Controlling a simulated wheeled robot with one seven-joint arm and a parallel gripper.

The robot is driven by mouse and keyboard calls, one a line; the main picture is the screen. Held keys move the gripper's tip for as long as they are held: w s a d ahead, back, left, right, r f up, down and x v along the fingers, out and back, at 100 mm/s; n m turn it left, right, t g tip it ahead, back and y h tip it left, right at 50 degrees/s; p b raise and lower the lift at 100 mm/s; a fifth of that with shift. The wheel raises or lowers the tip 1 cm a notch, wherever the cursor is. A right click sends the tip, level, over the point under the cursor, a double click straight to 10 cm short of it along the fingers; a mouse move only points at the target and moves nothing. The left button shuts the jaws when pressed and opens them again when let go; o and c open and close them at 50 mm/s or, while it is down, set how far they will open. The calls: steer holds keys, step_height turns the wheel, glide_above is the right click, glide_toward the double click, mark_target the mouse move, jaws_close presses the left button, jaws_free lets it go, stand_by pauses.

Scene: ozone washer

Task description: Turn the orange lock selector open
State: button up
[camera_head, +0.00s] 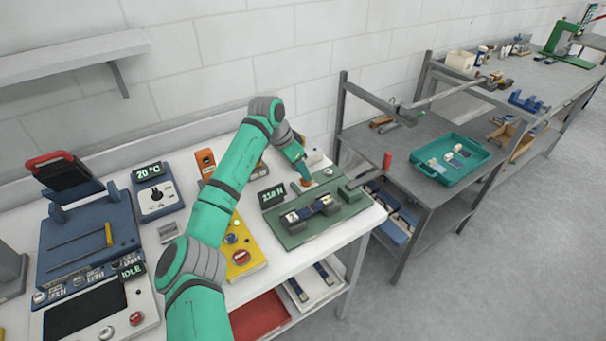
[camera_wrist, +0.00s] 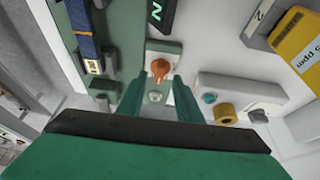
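The orange lock selector (camera_wrist: 160,69) is a small knob on a pale square plate (camera_wrist: 175,48) in the wrist view. In the head view the orange selector (camera_head: 306,184) shows just below my gripper (camera_head: 301,171), at the back of the green fixture (camera_head: 318,238). In the wrist view my gripper (camera_wrist: 160,80) has its two green fingers apart, with the selector between or just beyond the tips. I cannot tell whether either finger touches it. A small round silver part (camera_wrist: 155,97) sits between the fingers, nearer the palm.
A dark display (camera_head: 272,196) reading 250 N stands left of the selector. A pale block with a teal button and brass knob (camera_wrist: 225,113) lies close right of the fingers. A yellow ppm device (camera_wrist: 297,43) is farther right. A yellow control box (camera_head: 243,254) stands beside the fixture.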

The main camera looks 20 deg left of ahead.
steer(key=shift+x, duration=1.4)
jaws_close()
